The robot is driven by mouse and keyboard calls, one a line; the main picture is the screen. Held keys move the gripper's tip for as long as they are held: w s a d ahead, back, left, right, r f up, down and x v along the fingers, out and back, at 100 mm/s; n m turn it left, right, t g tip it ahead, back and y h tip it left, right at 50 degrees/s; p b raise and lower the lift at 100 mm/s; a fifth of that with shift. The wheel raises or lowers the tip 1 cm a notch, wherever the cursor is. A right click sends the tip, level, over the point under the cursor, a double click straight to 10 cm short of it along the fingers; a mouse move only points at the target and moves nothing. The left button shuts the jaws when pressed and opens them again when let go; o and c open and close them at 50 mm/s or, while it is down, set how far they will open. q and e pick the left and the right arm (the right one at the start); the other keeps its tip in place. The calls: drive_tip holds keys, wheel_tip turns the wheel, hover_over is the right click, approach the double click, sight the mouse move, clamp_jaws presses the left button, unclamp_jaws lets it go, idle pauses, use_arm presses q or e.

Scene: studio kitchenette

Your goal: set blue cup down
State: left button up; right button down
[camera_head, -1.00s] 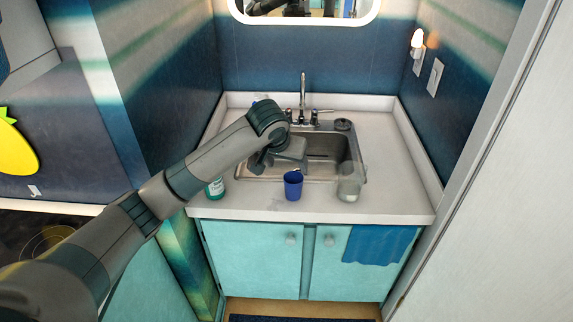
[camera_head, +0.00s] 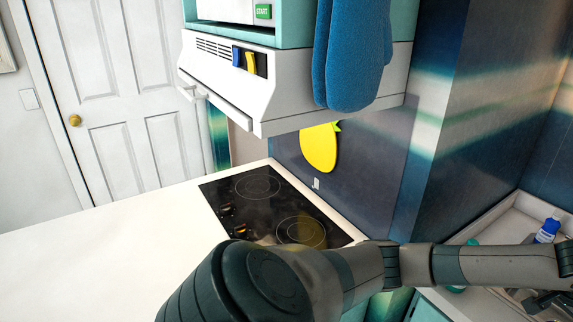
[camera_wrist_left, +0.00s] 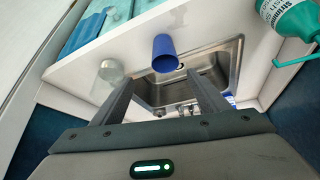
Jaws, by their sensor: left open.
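The blue cup (camera_wrist_left: 165,54) shows in the left wrist view on the white counter (camera_wrist_left: 140,43), at the sink's edge. It stands just beyond the fingertips of my left gripper (camera_wrist_left: 160,79), in line with the gap between them. The gripper is open, with its two fingers apart and nothing seen held between them. In the head view my left arm reaches to the right edge, and the cup is out of that picture. My right gripper is in neither view.
In the left wrist view a clear glass (camera_wrist_left: 107,75) stands near one finger, beside the steel sink (camera_wrist_left: 218,67). A green soap bottle (camera_wrist_left: 290,17) is at the upper right. The head view shows a cooktop (camera_head: 262,208), a white counter (camera_head: 110,250) and a blue-white bottle (camera_head: 547,230).

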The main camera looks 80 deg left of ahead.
use_arm(q)
drive_tip(key=s+d+f+m+t+h, duration=0.2)
drive_tip(key=s+d+f+t+h, duration=0.2)
drive_tip(key=d+f, duration=0.7)
drive_tip(key=s+a+f+g+y, duration=0.1)
drive_tip(key=s+a+f, duration=0.3)
drive_tip(key=f, duration=0.7)
drive_tip(key=s+a+f+n+g+y, duration=0.15)
drive_tip(key=s+f, duration=0.45)
drive_tip(key=f, duration=0.6)
drive_tip(key=s+a+f+m+g, duration=0.1)
drive_tip(key=s+a+f, duration=0.35)
drive_tip(key=f, duration=0.65)
drive_tip(key=s+a+f+g, duration=0.1)
drive_tip(key=s+f, duration=0.6)
drive_tip(key=s, duration=0.8)
drive_tip(key=s+a+f+g+y, duration=0.1)
drive_tip(key=s+a+f+g, duration=0.1)
drive_tip(key=s+f, duration=0.6)
drive_tip(key=s+a+f+g+y, duration=0.1)
drive_tip(key=s+f, duration=0.6)
drive_tip(key=s, duration=1.6)
drive_tip(key=shift+a+f+g, duration=0.4)
drive_tip(key=shift+a+g, duration=0.05)
drive_tip(key=shift+g, duration=0.4)
drive_tip(key=shift+s, duration=0.1)
